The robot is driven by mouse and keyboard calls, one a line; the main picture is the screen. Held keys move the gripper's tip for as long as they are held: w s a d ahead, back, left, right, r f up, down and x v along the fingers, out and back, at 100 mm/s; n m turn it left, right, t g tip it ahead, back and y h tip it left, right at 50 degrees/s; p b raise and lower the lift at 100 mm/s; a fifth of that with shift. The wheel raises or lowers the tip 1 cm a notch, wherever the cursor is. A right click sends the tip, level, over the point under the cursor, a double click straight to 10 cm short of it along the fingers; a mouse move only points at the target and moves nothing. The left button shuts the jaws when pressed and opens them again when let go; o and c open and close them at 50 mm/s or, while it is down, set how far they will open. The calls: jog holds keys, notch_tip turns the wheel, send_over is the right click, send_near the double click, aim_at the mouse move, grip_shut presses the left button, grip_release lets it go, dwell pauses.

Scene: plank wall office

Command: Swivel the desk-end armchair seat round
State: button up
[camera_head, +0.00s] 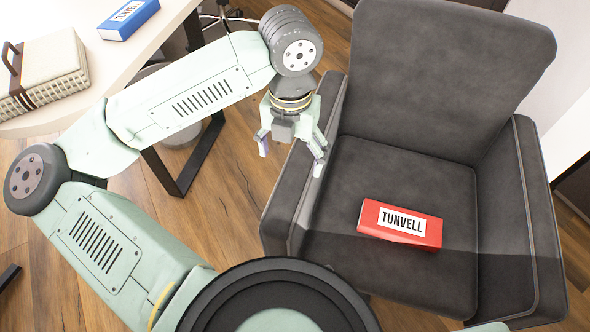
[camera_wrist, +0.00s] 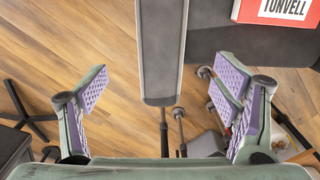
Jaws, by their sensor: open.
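The dark grey armchair (camera_head: 405,180) stands at the right in the head view, its backrest at the top and its seat facing the bottom of the picture. A red box labelled TUNVELL (camera_head: 400,224) lies on the seat; part of it shows at the top right of the wrist view (camera_wrist: 278,12). My gripper (camera_head: 292,160) is open and empty beside the chair's left armrest. In the wrist view the armrest (camera_wrist: 161,50) reaches down between my spread fingers (camera_wrist: 160,95), and I cannot tell whether they touch it.
A light-topped desk (camera_head: 60,115) is at the left, with a blue box (camera_head: 128,18) and a cream case (camera_head: 50,72) on it. Its dark leg (camera_head: 172,172) stands on the wooden floor. Free floor (camera_head: 232,170) lies between desk and chair.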

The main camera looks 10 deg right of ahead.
aim_at(292, 183)
notch_tip(292, 183, down, 10)
jog(key=shift+s+f+p, duration=0.15)
jog(key=shift+f+p, duration=0.1)
jog(key=shift+p, duration=0.05)
jog(key=shift+c, duration=0.6)
jog(key=c, duration=1.6)
